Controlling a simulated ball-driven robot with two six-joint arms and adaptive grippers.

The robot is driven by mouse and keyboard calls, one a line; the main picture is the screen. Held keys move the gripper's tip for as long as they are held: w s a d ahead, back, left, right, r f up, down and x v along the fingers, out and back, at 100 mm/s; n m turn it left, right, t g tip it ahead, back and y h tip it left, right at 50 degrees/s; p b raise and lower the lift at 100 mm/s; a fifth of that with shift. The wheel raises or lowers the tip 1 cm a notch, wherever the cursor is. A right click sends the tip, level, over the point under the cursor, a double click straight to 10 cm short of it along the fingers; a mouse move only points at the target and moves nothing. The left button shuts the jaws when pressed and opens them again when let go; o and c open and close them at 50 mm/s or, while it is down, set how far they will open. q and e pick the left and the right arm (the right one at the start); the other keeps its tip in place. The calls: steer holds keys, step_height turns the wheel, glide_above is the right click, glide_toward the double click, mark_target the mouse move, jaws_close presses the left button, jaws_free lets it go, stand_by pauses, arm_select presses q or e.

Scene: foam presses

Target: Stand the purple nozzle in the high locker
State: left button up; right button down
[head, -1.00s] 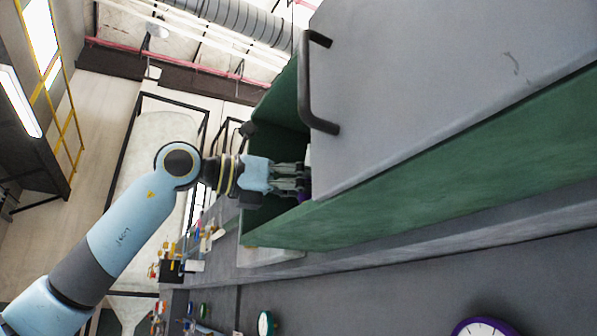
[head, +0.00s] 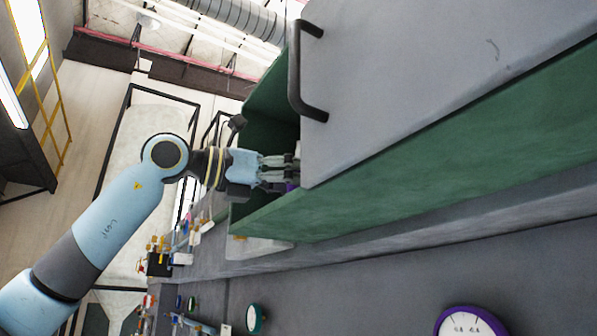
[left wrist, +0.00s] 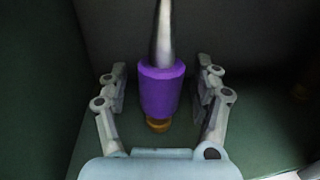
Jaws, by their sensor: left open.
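The high locker (head: 440,195) is a green box with a grey door on the upper right of the head view. My left gripper (head: 292,168) reaches into its open left side, its fingertips partly hidden by the door edge. In the left wrist view the purple nozzle (left wrist: 160,88) has a silver tip and a brass end. It lies between the spread fingers of my left gripper (left wrist: 162,78), with a gap on both sides. It seems to stand on the green locker floor, though its contact is hard to see. Only a purple sliver shows in the head view. My right gripper is not shown.
The grey door (head: 400,80) carries a dark bar handle (head: 296,75) close above my left gripper. Below the locker is a grey surface with a purple-rimmed gauge (head: 470,322) and a teal-rimmed one (head: 256,319). Small items cluster at lower left.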

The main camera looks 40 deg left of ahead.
arm_select(q)
step_height(320, 180, up, 10)
steer(key=shift+f, duration=0.1)
stand_by(0.4)
